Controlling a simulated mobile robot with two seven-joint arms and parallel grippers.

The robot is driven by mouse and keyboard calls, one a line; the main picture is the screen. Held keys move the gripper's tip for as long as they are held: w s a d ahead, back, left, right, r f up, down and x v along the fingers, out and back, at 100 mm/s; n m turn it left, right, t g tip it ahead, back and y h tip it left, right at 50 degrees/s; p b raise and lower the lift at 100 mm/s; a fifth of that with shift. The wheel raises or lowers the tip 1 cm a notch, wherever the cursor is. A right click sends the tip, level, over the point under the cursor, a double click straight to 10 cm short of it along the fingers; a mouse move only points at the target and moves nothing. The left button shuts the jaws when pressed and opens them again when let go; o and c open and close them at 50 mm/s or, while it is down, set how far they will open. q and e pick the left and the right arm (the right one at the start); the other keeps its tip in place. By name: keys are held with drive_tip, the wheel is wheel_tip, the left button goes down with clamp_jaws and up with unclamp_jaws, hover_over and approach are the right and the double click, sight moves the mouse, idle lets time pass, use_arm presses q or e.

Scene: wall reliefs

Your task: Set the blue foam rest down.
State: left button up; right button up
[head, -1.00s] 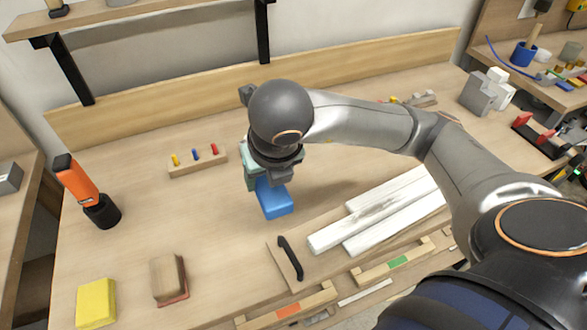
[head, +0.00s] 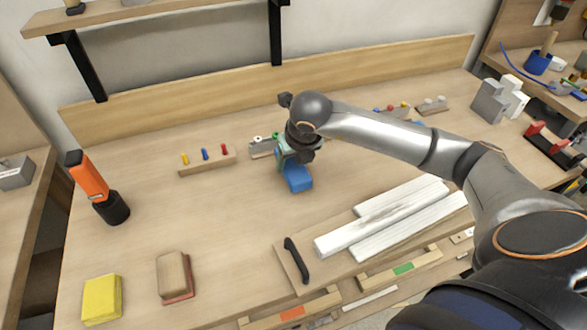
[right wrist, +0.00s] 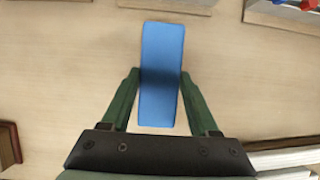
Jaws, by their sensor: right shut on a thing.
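The blue foam rest (head: 298,179) is a small blue block at the middle of the workbench in the head view. In the right wrist view the blue foam rest (right wrist: 162,62) lies upright in the picture between two green fingers. My right gripper (head: 290,163) is shut on it, seen from above and partly hidden by its own wrist. The same gripper in the right wrist view (right wrist: 160,90) has a finger at each side of the rest. Whether the rest touches the bench top is hard to tell. My left gripper is not in view.
The workbench (head: 225,225) is clear left of the rest. White boards (head: 390,215) lie to the right front. A peg rack (head: 207,160) stands to the left, with another small rack (head: 262,148) close behind. A yellow sponge (head: 102,299), brush (head: 174,277) and orange tool (head: 90,180) are farther left.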

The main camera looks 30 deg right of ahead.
sight(295, 166)
drive_tip(key=shift+w+d+f, duration=0.1)
drive_tip(key=shift+f, duration=1.55)
drive_tip(key=shift+f, duration=0.2)
drive_tip(key=o, duration=1.3)
drive_tip(key=shift+o, duration=0.2)
drive_tip(key=shift+r, duration=0.1)
drive_tip(key=shift+r, duration=0.2)
drive_tip(key=v, duration=1.2)
drive_tip(key=shift+f, duration=0.1)
